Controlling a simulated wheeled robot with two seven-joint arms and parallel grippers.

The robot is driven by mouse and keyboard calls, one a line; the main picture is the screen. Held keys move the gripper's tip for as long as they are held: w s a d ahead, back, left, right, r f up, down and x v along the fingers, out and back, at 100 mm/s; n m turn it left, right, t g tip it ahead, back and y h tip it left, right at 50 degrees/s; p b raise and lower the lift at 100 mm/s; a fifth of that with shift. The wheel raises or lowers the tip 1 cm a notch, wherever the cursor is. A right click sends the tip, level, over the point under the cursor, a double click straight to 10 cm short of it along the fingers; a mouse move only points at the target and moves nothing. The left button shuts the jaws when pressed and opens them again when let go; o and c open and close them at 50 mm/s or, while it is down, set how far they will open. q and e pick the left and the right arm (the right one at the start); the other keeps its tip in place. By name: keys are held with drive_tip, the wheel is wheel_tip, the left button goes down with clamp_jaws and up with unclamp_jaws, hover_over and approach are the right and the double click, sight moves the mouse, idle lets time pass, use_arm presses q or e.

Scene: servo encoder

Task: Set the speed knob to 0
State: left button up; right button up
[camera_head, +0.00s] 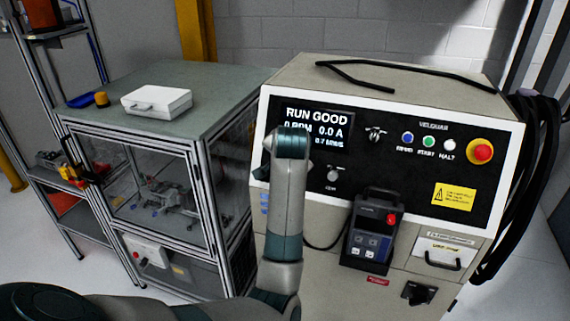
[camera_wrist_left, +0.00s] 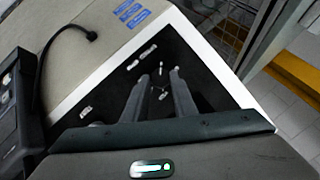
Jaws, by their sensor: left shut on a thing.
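The black control panel (camera_head: 408,165) is on the front of the beige cabinet. Its display (camera_head: 318,116) reads "RUN GOOD" and 0.0 A; the RPM line seems to end in 0, but my arm is close in front of it. My left gripper is at the panel's left part, mostly hidden behind my own wrist in the head view. In the left wrist view its two fingers (camera_wrist_left: 160,76) point at the panel, closed about a small thing. This seems to be the speed knob, which I cannot see clearly. My right gripper is not in view.
A small grey knob (camera_head: 333,174) and a toggle switch (camera_head: 376,134) are right of my wrist. A red emergency button (camera_head: 481,151) is at the panel's right. A handheld pendant (camera_head: 371,232) hangs below the panel. A glass-sided enclosure (camera_head: 150,185) stands left.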

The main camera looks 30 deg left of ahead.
use_arm(q)
drive_tip(key=shift+f, duration=0.1)
drive_tip(key=o, duration=1)
drive_tip(key=shift+o, duration=0.2)
drive_tip(key=b+v, duration=0.2)
drive_tip(key=v, duration=1.5)
drive_tip(key=shift+r, duration=0.3)
